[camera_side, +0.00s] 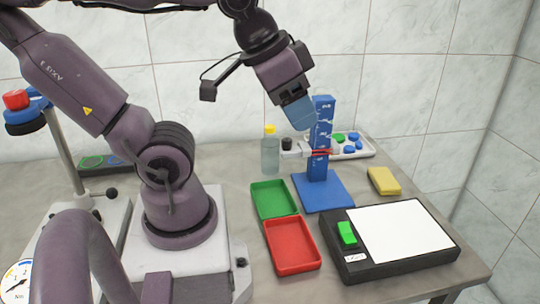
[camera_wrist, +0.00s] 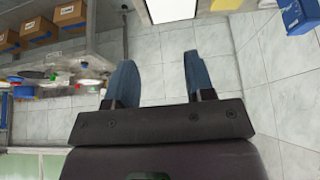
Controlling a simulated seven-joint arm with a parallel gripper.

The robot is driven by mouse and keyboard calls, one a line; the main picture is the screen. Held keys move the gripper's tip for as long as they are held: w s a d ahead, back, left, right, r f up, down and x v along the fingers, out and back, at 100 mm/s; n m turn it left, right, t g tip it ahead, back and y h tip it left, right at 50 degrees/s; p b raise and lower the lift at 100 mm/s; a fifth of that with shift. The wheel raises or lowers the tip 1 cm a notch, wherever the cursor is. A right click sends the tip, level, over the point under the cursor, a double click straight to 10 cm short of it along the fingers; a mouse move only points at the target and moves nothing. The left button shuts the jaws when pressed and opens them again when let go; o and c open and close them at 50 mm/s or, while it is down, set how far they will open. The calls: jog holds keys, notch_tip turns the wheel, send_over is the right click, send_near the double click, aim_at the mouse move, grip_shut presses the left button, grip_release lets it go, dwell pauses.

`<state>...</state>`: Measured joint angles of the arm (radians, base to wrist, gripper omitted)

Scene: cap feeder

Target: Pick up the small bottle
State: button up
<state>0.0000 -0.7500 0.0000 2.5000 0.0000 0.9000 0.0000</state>
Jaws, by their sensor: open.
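A clear bottle (camera_side: 270,155) with a yellow cap stands upright on the grey table behind the green tray in the side view. A small dark-topped thing (camera_side: 287,146) is just right of it, too small to make out. My gripper (camera_side: 303,122) is raised above and to the right of the bottle, close to the top of a blue column, and apart from the bottle. In the wrist view its two blue fingers (camera_wrist: 160,65) are spread with nothing between them. I cannot make out the bottle in the wrist view.
The blue column (camera_side: 320,150) on its blue base is close to my fingers. A green tray (camera_side: 272,187) and a red tray (camera_side: 308,258) lie in front. A white tray (camera_side: 370,151) holds several caps. A yellow block (camera_side: 384,181) and a black-framed white panel (camera_side: 448,248) are right.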

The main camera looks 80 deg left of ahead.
jog(key=o, duration=0.8)
jog(key=shift+f, duration=0.1)
jog(key=n+g+y, duration=0.4)
jog(key=n+y, duration=0.2)
jog(key=n, duration=1)
send_near(270, 127)
jog(key=shift+a+r+x, duration=0.1)
jog(key=shift+a+x, duration=0.05)
jog(key=shift+x, duration=0.9)
jog(key=shift+a+r+x, duration=0.1)
jog(key=shift+a+x, duration=0.05)
jog(key=shift+x, duration=0.9)
jog(key=shift+a+r+x, duration=0.1)
jog(key=shift+a+x, duration=0.05)
jog(key=shift+x, duration=0.9)
jog(key=shift+d+x, duration=0.15)
jog(key=shift+x, duration=1.45)
jog(key=shift+d+x, duration=0.15)
jog(key=shift+x, duration=1.45)
